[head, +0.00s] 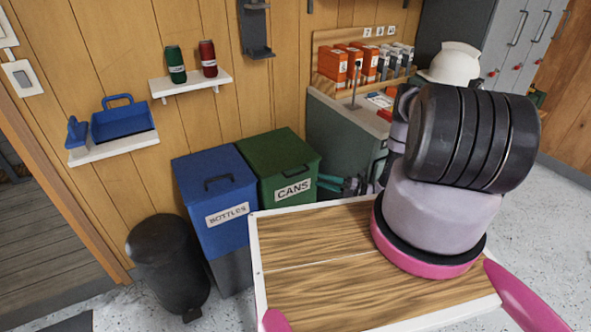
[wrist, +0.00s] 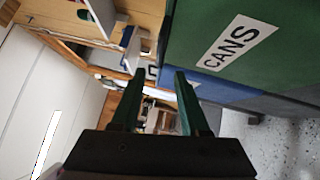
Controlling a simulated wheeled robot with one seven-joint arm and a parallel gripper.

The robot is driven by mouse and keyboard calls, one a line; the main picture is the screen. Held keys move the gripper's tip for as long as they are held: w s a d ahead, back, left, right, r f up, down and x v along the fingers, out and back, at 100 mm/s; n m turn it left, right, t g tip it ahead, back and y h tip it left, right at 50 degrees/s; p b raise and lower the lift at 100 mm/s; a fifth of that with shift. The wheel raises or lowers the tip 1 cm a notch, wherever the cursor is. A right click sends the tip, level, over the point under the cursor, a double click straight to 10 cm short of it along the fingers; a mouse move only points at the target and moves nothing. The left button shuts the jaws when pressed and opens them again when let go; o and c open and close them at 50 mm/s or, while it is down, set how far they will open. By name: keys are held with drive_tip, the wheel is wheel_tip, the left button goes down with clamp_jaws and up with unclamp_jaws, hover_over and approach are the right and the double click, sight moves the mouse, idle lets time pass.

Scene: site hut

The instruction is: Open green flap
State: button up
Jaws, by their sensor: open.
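The green flap (head: 262,152) is the sloping lid of the green bin labelled CANS (head: 292,190). It lies closed and has a dark bar handle. In the wrist view the green bin (wrist: 285,48) fills the upper right with its label, and I cannot make out the flap's handle there. My gripper (head: 326,182) is just right of the green bin, beside its label side, low behind the wooden tray top. In the wrist view my gripper (wrist: 160,76) has its two green fingers apart with nothing between them.
A blue bin labelled BOTTLES (head: 228,222) stands against the green bin's left. A black pedal bin (head: 168,262) is further left. A grey cabinet (head: 335,140) stands right of the green bin. A wall shelf with two cans (head: 191,85) hangs above.

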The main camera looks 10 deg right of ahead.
sight(298, 174)
drive_tip(key=x, duration=1)
drive_tip(key=shift+a+r, duration=0.15)
drive_tip(key=shift+a, duration=0.1)
clamp_jaws()
idle(1.0)
